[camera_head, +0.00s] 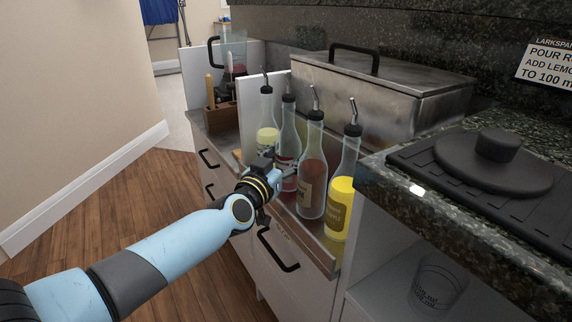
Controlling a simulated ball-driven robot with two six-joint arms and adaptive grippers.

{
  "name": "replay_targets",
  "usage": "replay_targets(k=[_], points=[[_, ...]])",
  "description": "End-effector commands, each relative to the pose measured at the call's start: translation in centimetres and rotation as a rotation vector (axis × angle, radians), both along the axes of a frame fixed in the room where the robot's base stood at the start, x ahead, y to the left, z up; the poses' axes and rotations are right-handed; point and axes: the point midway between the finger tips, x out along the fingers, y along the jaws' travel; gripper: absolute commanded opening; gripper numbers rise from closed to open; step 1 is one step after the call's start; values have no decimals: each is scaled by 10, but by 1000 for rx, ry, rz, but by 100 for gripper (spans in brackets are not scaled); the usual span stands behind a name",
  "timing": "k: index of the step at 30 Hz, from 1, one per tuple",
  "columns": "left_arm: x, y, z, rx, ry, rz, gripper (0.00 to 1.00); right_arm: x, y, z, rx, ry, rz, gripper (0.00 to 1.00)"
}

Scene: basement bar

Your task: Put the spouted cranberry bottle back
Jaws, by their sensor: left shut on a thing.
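My left gripper (284,169) reaches in from the left and is shut on the spouted cranberry bottle (288,128), a clear bottle with dark red liquid low in it and a black-collared pourer. The bottle is upright, second from the left in a row of spouted bottles in the bottle rail (316,248). The gripper hides part of its lower body, and I cannot tell whether its base touches the rail's floor. My right gripper is not in view.
A pale yellow bottle (267,138) stands just left of it, a brownish-red bottle (312,172) and a bright yellow bottle (341,205) to its right. A steel lidded bin (385,95) is behind. A granite counter (420,205) with a black mat is at right.

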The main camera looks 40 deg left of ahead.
Motion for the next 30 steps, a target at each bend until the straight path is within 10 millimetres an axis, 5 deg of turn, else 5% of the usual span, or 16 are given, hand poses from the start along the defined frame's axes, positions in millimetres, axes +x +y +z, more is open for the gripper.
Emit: replay_targets(k=[8, 9, 10, 21, 30], points=[[0, 0, -2, 0, -2, 0, 0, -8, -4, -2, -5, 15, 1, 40], [0, 0, -2, 0, 0, 0, 60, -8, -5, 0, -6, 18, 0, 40], [0, 0, -1, 0, 0, 0, 64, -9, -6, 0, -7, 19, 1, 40], [-3, 0, 3, 1, 0, 0, 65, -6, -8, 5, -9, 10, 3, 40], [-64, -10, 3, 1, 3, -1, 65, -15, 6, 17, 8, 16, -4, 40]])
